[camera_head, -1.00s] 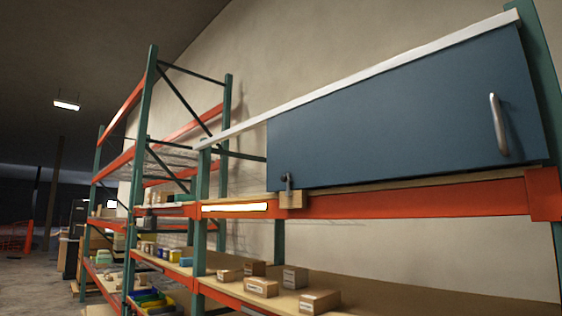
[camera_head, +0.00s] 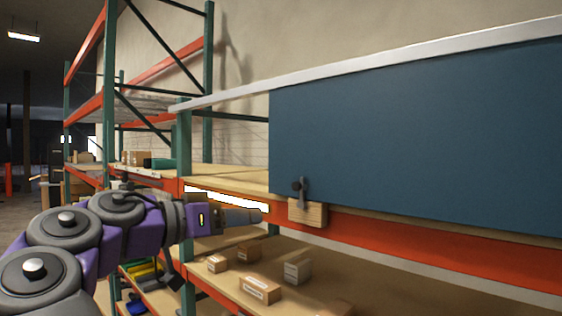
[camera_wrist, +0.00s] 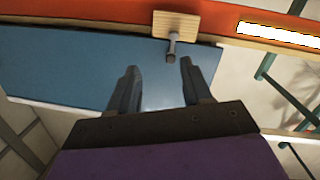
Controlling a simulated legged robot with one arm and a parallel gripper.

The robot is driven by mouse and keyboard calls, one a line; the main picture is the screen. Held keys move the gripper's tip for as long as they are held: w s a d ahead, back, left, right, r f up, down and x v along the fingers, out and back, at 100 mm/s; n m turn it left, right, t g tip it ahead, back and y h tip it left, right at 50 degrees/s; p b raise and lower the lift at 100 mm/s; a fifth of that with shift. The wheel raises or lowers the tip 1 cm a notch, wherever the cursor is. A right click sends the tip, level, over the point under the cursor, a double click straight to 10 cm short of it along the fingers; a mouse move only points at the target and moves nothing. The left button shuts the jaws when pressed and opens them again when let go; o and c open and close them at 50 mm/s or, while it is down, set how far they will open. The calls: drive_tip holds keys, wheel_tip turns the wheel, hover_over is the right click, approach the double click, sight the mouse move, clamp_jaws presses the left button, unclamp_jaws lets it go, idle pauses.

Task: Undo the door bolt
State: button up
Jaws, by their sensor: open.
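The blue door (camera_head: 420,135) hangs on the shelf under a white rail. Its dark metal bolt (camera_head: 303,192) stands at the door's lower left corner, by a wooden block (camera_head: 308,212) on the orange beam. In the head view my gripper (camera_head: 262,215) is left of the bolt and block, apart from them. In the wrist view my gripper (camera_wrist: 158,78) is open and empty, its two fingers spread in front of the blue door (camera_wrist: 70,75). The bolt (camera_wrist: 172,47) shows just beyond the fingertips, roughly between them, with the wooden block (camera_wrist: 176,25) behind it.
The orange beam (camera_head: 400,240) runs below the door. A lit white strip (camera_head: 225,199) is on the beam left of the block. Small cardboard boxes (camera_head: 260,289) sit on the lower shelf. A green upright (camera_head: 186,150) stands left of the door.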

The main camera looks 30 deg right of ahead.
wheel_tip(320, 180, up, 3)
drive_tip(key=w+a+p, duration=0.1)
drive_tip(key=w+a, duration=0.1)
drive_tip(key=a, duration=0.1)
drive_tip(key=t+p, duration=0.1)
drive_tip(key=p, duration=0.1)
approach(294, 187)
drive_tip(key=shift+m+h, duration=0.4)
drive_tip(key=x, duration=0.8)
drive_tip(key=shift+w+d+f, duration=0.2)
drive_tip(key=shift+d+f, duration=0.15)
drive_tip(key=shift+a, duration=0.1)
clamp_jaws()
